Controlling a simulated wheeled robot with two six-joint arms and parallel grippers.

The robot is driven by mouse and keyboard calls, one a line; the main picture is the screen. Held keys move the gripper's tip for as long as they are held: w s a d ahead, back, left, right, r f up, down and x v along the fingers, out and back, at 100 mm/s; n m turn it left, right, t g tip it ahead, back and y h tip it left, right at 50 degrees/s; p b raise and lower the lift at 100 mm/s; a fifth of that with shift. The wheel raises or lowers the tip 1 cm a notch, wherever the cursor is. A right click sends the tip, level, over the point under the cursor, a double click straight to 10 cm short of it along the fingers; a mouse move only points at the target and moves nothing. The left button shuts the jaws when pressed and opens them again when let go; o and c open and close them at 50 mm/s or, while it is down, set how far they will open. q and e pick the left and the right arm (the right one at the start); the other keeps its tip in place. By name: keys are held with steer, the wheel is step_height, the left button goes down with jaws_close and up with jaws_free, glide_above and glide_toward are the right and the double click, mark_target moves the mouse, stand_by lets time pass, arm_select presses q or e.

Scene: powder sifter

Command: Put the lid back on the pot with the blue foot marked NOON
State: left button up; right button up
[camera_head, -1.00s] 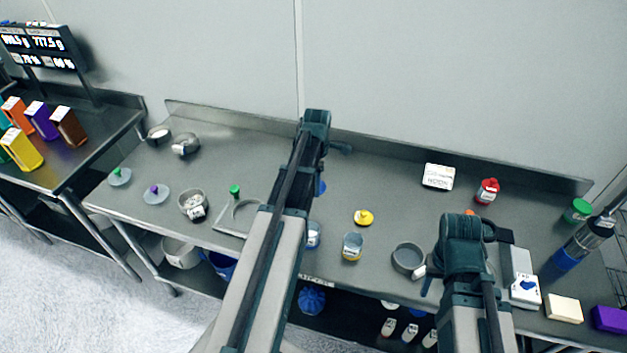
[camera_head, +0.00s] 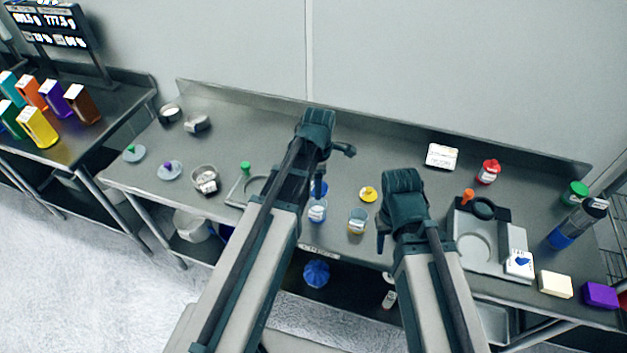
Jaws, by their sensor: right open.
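A small pot with a blue foot (camera_head: 317,212) and a white label stands near the table's front edge, just right of my left arm. The label is too small to read here. A blue piece (camera_head: 321,188), perhaps a lid, shows behind it, partly covered by my left arm.
A scale-like tray (camera_head: 465,262) with an orange-knobbed piece is at right. Green- (camera_head: 134,154) and purple-knobbed lids (camera_head: 169,170) lie at left. The back middle is clear.

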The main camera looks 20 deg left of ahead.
arm_select(q)
step_height(320, 180, down, 6)
steer(key=b, duration=0.6)
steer(key=shift+f, duration=0.2)
steer(key=shift+f, duration=0.1)
stand_by(1.7)
steer(key=o, duration=1.3)
steer(key=shift+c, duration=0.2)
steer(key=shift+r+p, duration=3.3)
steer(key=shift+r, duration=0.25)
steer(key=shift+c, duration=0.3)
